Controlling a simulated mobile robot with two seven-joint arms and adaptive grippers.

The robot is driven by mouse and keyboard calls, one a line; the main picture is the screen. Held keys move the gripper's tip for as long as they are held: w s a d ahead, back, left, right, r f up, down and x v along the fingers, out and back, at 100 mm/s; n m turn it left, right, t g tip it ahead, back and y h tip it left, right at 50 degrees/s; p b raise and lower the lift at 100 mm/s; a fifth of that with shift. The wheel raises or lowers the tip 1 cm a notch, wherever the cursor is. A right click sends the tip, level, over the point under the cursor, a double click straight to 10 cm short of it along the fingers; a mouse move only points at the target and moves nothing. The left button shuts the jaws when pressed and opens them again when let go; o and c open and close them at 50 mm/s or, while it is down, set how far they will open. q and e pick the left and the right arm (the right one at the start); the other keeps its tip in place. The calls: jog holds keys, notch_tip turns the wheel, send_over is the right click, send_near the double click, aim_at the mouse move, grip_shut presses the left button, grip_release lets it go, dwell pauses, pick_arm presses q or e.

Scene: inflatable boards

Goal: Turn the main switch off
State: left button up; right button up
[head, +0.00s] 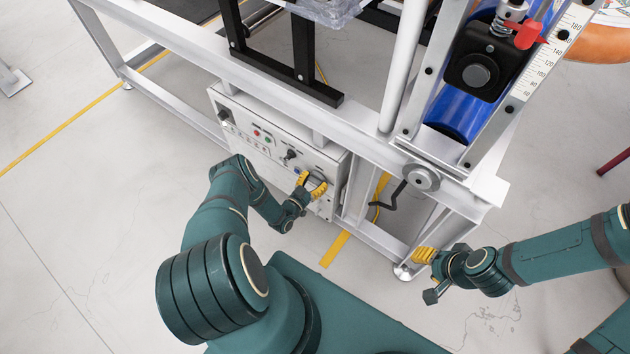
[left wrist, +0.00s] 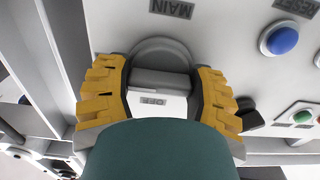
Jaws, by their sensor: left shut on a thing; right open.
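The main switch (left wrist: 160,80) is a grey round knob with a raised grip bar, under the label MAIN in the left wrist view. An OFF label shows below its bar. My left gripper (left wrist: 155,92) has its yellow fingers on both sides of the knob, shut on it. In the head view my left gripper (head: 312,184) is at the right end of the control box front (head: 270,142) and hides most of the switch. My right gripper (head: 424,268) is open and empty, above the floor to the right of the box.
A blue button (left wrist: 281,38) and a green button (left wrist: 302,117) are on the panel close to the left gripper. The white machine frame (head: 360,140) rises above and around the box. A black cable (head: 392,200) hangs right of it.

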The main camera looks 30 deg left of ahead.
pick_arm(q)
jog(key=shift+n, duration=0.3)
jog(key=n, duration=0.3)
jog(key=shift+s+n, duration=0.1)
jog(key=shift+n, duration=0.2)
jog(key=n, duration=0.4)
jog(key=shift+n, duration=0.3)
jog(key=n, duration=0.4)
jog(key=shift+n, duration=2.5)
jog(key=o, duration=1.2)
